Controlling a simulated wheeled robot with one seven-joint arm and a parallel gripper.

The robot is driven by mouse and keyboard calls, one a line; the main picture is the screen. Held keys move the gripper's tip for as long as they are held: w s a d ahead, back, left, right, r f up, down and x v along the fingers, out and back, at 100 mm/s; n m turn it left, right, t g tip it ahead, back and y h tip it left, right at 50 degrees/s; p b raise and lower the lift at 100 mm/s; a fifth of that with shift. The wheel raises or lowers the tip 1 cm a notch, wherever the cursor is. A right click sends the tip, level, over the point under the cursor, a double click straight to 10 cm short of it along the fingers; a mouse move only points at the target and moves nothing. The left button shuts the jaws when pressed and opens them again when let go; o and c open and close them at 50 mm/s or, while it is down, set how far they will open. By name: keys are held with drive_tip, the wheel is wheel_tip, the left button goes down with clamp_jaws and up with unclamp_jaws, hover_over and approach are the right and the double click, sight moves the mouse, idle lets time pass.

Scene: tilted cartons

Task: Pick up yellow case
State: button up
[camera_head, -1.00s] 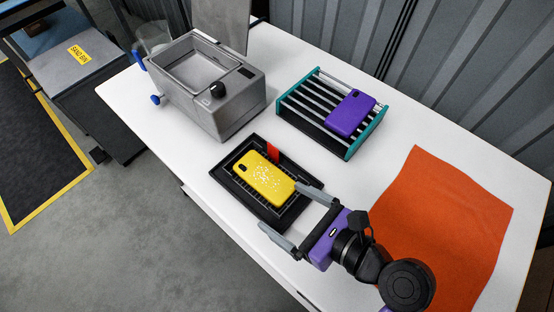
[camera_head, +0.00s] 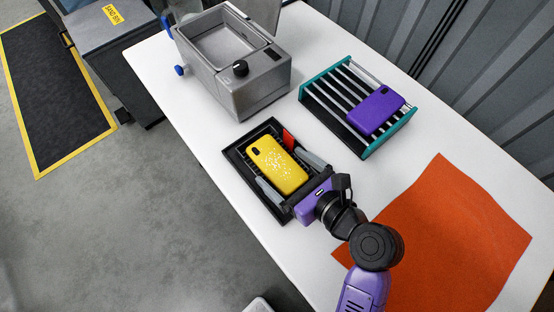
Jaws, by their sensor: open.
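The yellow case (camera_head: 276,165) is a phone case with white speckles and a dark camera cutout. It lies tilted in a black tray (camera_head: 236,157) on the white table. My gripper (camera_head: 287,172) is open. Its two grey fingers lie on either side of the case, one along its left lower edge and one along its right upper edge. I cannot tell whether the fingers touch the case. The purple gripper body is just beyond the case's lower right end.
A purple case (camera_head: 375,110) lies on a teal-ended rack (camera_head: 350,142) at right. A grey machine with a basin (camera_head: 262,88) stands behind the tray. An orange mat (camera_head: 450,240) covers the table's right part. A red piece (camera_head: 288,138) is at the tray's far edge.

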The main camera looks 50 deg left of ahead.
drive_tip(key=shift+a+f, duration=0.15)
drive_tip(key=shift+a, duration=0.15)
drive_tip(key=c, duration=1.4)
